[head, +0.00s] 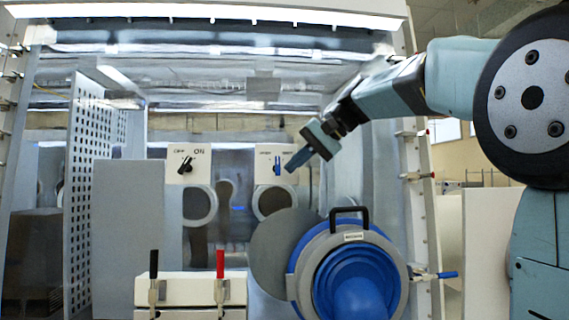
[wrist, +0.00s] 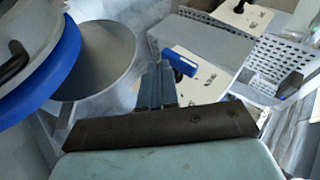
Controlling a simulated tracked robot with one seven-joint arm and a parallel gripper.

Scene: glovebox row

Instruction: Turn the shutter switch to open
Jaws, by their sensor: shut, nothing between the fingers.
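The blue-handled switch (head: 277,165) sits on a small white panel at the back of the glovebox, in the middle of the head view. Its handle stands close to upright there, and the panel's lettering is too small to read. In the wrist view the blue handle (wrist: 179,60) lies just beyond and right of my fingertips. My gripper (head: 290,167) is shut and empty, its fingers pointing down and left beside the handle. In the wrist view my gripper (wrist: 160,68) partly covers the panel. I cannot tell whether it touches the handle.
A second white panel (head: 178,152) marked OFF and ON has a black knob (head: 187,164). A blue-and-grey round port (head: 345,270) with its round door (head: 278,255) stands below my arm. Black (head: 154,264) and red (head: 220,264) handles rise at the front. A perforated wall (head: 88,180) is left.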

